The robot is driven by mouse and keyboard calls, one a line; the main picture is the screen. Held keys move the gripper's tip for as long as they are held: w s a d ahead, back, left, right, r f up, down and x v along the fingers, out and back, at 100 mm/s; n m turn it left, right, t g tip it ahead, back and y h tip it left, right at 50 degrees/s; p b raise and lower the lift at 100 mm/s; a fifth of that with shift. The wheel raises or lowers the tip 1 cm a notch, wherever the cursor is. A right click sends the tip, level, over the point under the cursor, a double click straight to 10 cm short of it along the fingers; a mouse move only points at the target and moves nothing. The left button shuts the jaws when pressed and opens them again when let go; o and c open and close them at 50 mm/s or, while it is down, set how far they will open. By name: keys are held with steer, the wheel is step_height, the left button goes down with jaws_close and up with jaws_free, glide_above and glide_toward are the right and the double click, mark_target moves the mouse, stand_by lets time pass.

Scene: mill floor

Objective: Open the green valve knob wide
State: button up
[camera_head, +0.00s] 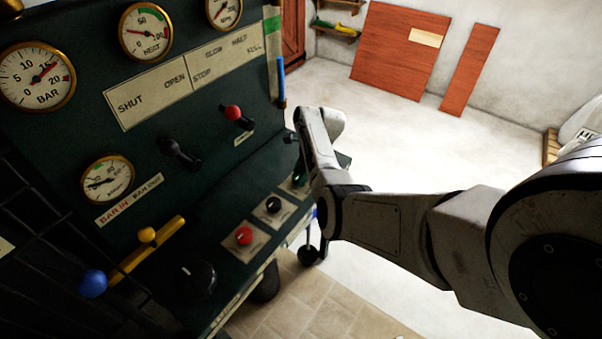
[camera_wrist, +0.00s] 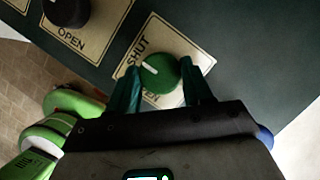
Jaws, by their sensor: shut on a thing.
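The green valve knob (camera_wrist: 159,74) sits on a cream plate (camera_wrist: 181,46) on the dark panel in the wrist view. Its white pointer line points up and left, toward the word SHUT. The lower word on the plate is partly covered by the knob and my gripper. My gripper (camera_wrist: 165,82) has one teal finger on each side of the knob and is shut on it. In the head view my arm comes in from the right and its end is over the panel's right edge, where the knob is mostly hidden.
A black knob (camera_wrist: 66,8) on its own OPEN plate sits left of the green one. In the head view a red knob (camera_head: 243,236), a black knob (camera_head: 273,204) and levers with red (camera_head: 232,112) and yellow (camera_head: 147,234) balls stand on the panel.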

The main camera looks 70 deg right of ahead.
steer(key=shift+n, duration=0.3)
steer(key=n+b, duration=0.1)
steer(key=n, duration=0.1)
steer(key=n+g+y+b, duration=0.1)
steer(key=n+b, duration=0.1)
steer(key=shift+w+d+f, duration=0.1)
steer(key=shift+d+f, duration=0.05)
steer(key=n+g+b, duration=0.1)
steer(key=n, duration=0.1)
steer(key=n+g+y+b, duration=0.1)
steer(key=n+b, duration=0.1)
steer(key=n, duration=0.1)
steer(key=shift+w+b, duration=0.15)
steer(key=shift+b, duration=0.15)
steer(key=n+g+b, duration=0.1)
steer(key=n+b, duration=0.1)
steer(key=n, duration=0.2)
steer(key=shift+w+n+g+b, duration=0.1)
steer(key=shift+n+g+b, duration=0.2)
steer(key=shift+g+b, duration=0.1)
steer(key=shift+n+g+h+b, duration=0.3)
steer(key=shift+n+g+b, duration=0.3)
steer(key=shift+n, duration=1.2)
steer(key=o, duration=1)
steer(key=shift+o, duration=0.2)
steer(key=shift+w+r, duration=0.1)
steer(key=shift+r, duration=0.1)
